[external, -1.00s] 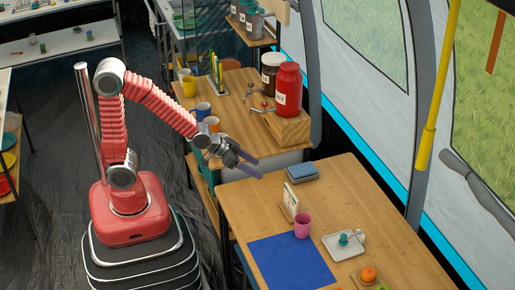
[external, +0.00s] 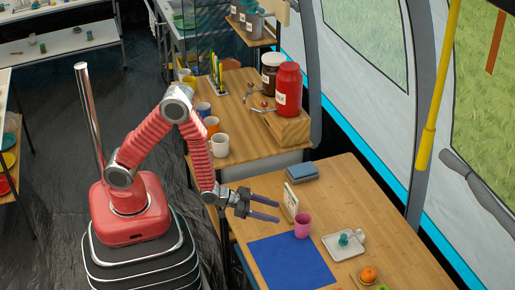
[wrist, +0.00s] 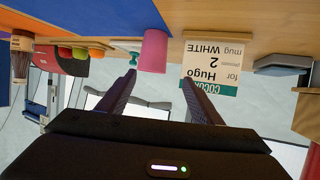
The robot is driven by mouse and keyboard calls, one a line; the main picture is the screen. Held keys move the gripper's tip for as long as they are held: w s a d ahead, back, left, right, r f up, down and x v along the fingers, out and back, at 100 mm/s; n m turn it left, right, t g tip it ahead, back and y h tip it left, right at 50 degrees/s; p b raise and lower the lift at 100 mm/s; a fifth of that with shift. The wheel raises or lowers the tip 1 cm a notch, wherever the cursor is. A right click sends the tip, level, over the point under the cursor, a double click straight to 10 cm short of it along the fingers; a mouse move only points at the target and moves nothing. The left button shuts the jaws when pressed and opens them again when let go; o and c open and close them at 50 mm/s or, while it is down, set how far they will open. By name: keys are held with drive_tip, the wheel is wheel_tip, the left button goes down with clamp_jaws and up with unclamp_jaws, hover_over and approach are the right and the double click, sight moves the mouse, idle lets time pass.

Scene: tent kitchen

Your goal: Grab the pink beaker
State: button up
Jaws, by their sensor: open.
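The pink beaker (external: 302,225) stands upright on the wooden table, at the far right corner of the blue mat (external: 291,264). It also shows in the wrist view (wrist: 153,50), which is upside down, just beyond one fingertip. My gripper (external: 279,211) is open and empty, with its two fingers pointing at the beaker from the left and a gap between them and it. In the wrist view the fingers (wrist: 159,78) frame the space between the beaker and a printed card (wrist: 213,65).
The card (external: 290,201) stands close behind the beaker. A white tray (external: 337,252) with a small teal item lies to its right. A blue-grey box (external: 302,172) lies farther back. An orange (external: 368,274) is at the front right. The blue mat is clear.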

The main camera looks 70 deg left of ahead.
drive_tip(key=shift+s+d+f, duration=0.35)
drive_tip(key=shift+d+f, duration=0.15)
drive_tip(key=shift+f, duration=0.2)
approach(303, 220)
drive_tip(key=shift+w+d+f, duration=0.3)
drive_tip(key=shift+w+d, duration=0.2)
drive_tip(key=shift+d, duration=0.1)
drive_tip(key=shift+w+d+f, duration=0.3)
drive_tip(key=shift+w+d, duration=0.2)
drive_tip(key=shift+d, duration=0.15)
drive_tip(key=shift+w+d+f, duration=0.25)
drive_tip(key=shift+w+d, duration=0.2)
drive_tip(key=shift+d, duration=0.15)
drive_tip(key=shift+x, duration=2.6)
drive_tip(key=shift+d, duration=0.15)
drive_tip(key=shift+s, duration=0.1)
drive_tip(key=shift+c, duration=0.6)
